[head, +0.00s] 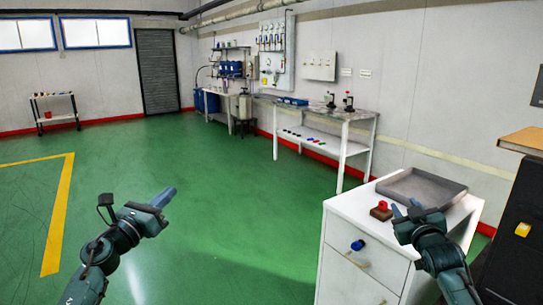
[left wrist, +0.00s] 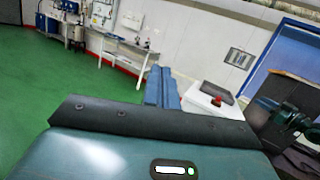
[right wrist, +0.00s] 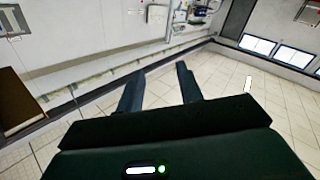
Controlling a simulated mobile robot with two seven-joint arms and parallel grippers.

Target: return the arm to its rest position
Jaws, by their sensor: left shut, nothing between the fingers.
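My left gripper (head: 168,196) is held in the air over the green floor at the left of the head view. Its blue fingers lie together and hold nothing; they also show side by side in the left wrist view (left wrist: 161,86). My right gripper (head: 406,209) is at the front of the white cabinet top, close to the red piece in the picture. In the right wrist view my right gripper (right wrist: 160,88) has its two fingers apart with nothing between them.
A white drawer cabinet (head: 345,250) carries a grey tray (head: 445,194) and a red piece on a brown base (head: 381,210). A dark cabinet (head: 520,225) stands at the right. A white workbench (head: 318,122) lies behind. Floor around my left arm is clear.

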